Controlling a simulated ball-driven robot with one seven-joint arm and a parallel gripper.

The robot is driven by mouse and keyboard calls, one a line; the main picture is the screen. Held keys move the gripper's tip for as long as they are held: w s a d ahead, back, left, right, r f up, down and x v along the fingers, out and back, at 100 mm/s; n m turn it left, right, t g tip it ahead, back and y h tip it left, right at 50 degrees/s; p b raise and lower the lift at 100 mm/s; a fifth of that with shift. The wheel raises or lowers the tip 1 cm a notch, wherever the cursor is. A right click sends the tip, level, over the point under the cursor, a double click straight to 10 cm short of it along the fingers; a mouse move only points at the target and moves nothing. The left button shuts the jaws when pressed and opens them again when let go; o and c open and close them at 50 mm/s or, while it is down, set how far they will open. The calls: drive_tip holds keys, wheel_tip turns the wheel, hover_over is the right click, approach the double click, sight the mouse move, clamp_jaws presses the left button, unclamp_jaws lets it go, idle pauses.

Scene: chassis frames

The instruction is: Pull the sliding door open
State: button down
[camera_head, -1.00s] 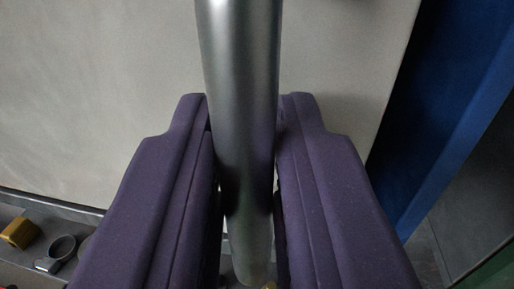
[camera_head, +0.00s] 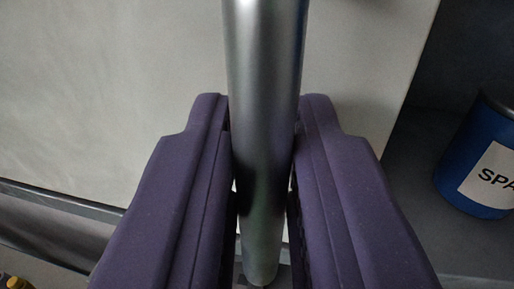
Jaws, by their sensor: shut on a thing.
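The sliding door (camera_head: 120,110) is a pale grey panel that fills the left and middle of the view. Its right edge runs down at the right, with a dark opening beside it. A round, upright metal bar handle (camera_head: 265,90) stands in front of the door. My gripper (camera_head: 265,125) has purple fingers on both sides of the bar and is shut on it. The fingers hide part of the door's lower area.
In the opening at right, a blue can (camera_head: 472,150) with a white label, partly reading "SPA", stands on a grey shelf (camera_head: 425,195). A grey rail (camera_head: 60,200) runs under the door at left. A small yellow object (camera_head: 15,282) lies at the bottom left corner.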

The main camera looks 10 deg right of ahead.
drive_tip(key=shift+a, duration=0.15)
drive_tip(key=c, duration=1.2)
unclamp_jaws()
drive_tip(key=s, duration=0.2)
drive_tip(key=s+b, duration=0.1)
drive_tip(key=s, duration=0.2)
drive_tip(key=s+b, duration=0.1)
drive_tip(key=s, duration=0.1)
drive_tip(key=shift+s+a, duration=0.35)
drive_tip(key=shift+a, duration=0.05)
